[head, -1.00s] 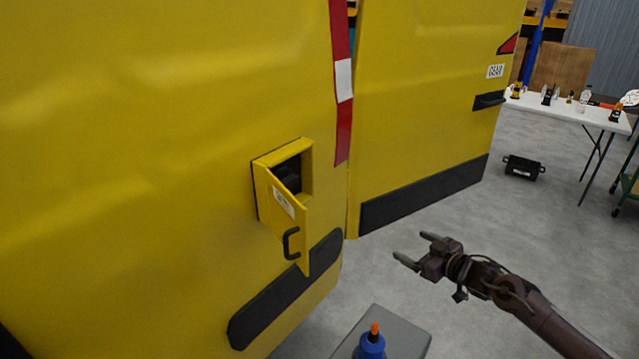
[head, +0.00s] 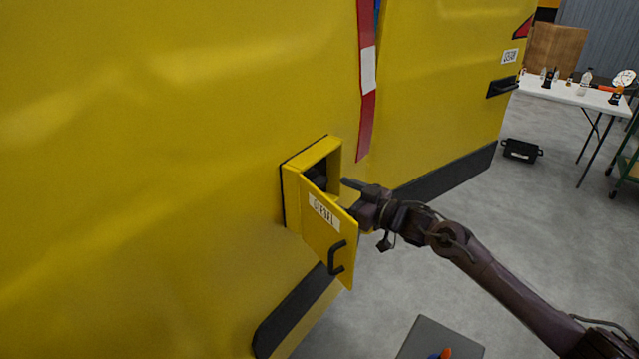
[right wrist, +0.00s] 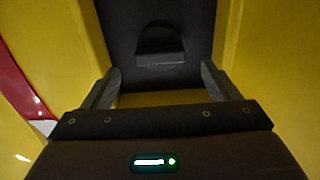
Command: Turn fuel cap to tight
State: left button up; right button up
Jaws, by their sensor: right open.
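The fuel cap (head: 317,180) is a dark shape inside the yellow recess (head: 333,157) in the vehicle's side, partly hidden by the open flap (head: 322,235). In the right wrist view the black cap (right wrist: 160,45) shows a raised grip, straight ahead between my fingers. My right gripper (head: 347,196) is at the recess's right edge, with its lower finger hidden behind the flap. In the right wrist view the gripper (right wrist: 157,82) is open and empty, its fingers apart from the cap's grip. My left gripper is not in view.
The flap with its black handle (head: 337,257) stands open close to my right gripper. A red and white strip (head: 367,70) hangs above right. A grey box top (head: 440,342) is below. A white table (head: 575,95) with small items stands far off at right.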

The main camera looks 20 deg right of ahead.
aim_at(321, 187)
jog(key=x, duration=0.4)
jog(key=shift+p, duration=0.4)
jog(key=shift+w+a, duration=0.25)
jog(key=shift+w, duration=0.1)
jog(key=c, duration=1)
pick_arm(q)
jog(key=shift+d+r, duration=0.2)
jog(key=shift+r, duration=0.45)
